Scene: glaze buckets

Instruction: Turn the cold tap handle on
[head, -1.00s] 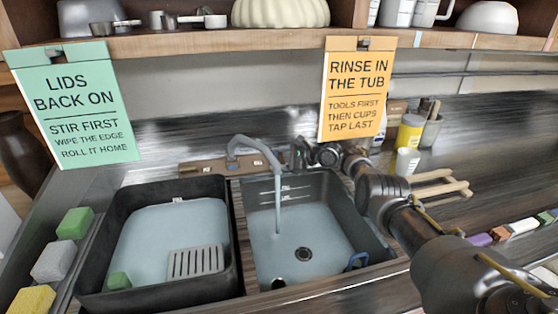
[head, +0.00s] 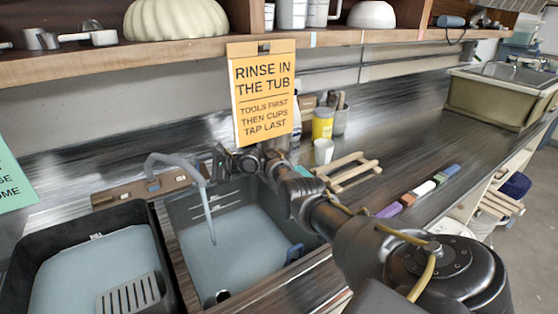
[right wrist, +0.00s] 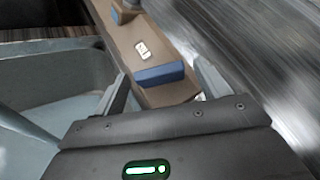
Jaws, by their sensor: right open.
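The blue cold tap handle (right wrist: 160,75) is on a wooden strip (right wrist: 135,40) beside a small white label in the right wrist view. My right gripper (right wrist: 160,66) is open, with one finger on each side of the blue handle; I cannot tell whether they touch it. In the head view my right gripper (head: 224,160) is behind the right basin, beside the spout, and the blue handle is hidden there. The grey spout (head: 176,160) has a stream of water (head: 208,218) falling into the right basin (head: 240,235). My left gripper is out of view.
A black tub (head: 165,255) with a grey slotted piece (head: 128,297) stands left of the basin. An orange sign (head: 263,92) hangs above my right gripper. A yellow jar (head: 322,123), a white cup (head: 323,151) and a wooden rack (head: 350,172) stand to the right.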

